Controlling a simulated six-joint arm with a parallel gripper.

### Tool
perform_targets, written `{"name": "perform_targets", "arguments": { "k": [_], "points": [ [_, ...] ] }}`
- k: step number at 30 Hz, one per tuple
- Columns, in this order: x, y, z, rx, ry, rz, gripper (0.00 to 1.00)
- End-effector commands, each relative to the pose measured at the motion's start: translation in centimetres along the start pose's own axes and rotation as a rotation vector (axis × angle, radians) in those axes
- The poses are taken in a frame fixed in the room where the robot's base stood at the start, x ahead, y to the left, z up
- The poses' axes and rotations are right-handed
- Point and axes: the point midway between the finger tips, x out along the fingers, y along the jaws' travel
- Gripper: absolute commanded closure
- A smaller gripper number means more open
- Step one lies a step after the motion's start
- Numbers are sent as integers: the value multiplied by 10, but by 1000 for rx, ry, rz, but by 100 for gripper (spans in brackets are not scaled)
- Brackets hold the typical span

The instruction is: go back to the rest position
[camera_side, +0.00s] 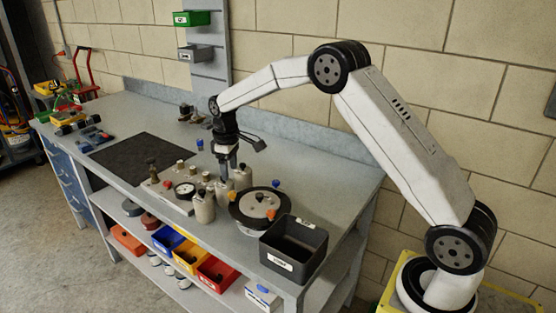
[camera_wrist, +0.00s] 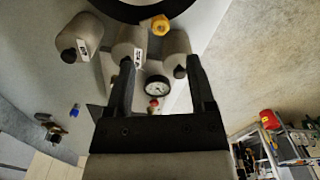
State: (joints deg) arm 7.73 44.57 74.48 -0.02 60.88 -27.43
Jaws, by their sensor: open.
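My gripper (camera_side: 229,168) is low over the bench among the small grey bottles, at the far edge of the gauge plate. In the wrist view my gripper (camera_wrist: 160,62) has its two fingers wide apart, with nothing held between them. The bottles show in the side view as a front one (camera_side: 204,207), a middle one (camera_side: 223,190) and a back one (camera_side: 242,178). In the wrist view, the middle bottle (camera_wrist: 130,40) and right bottle (camera_wrist: 175,46) lie near the fingertips; I cannot tell if they touch. My arm is bent over the bench.
A round turntable (camera_side: 240,213) with orange pieces stands right of the bottles. A black bin (camera_side: 293,250) stands at the bench's near right corner. The gauge (camera_side: 185,189) sits on its plate, left of the bottles. A dark mat (camera_side: 142,157) is bare. Space above the bench looks free.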

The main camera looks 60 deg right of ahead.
Motion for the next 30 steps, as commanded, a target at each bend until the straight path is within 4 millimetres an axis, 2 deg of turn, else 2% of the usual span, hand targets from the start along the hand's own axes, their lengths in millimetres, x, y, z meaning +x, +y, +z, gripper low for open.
{"name": "perform_targets", "arguments": {
  "k": [17,23,30],
  "points": [
    [-5,-4,3,7,4,2,30],
    [-8,-18,16,35,22,11,30],
    [-11,-46,47,95,60,25,30]
  ]
}}
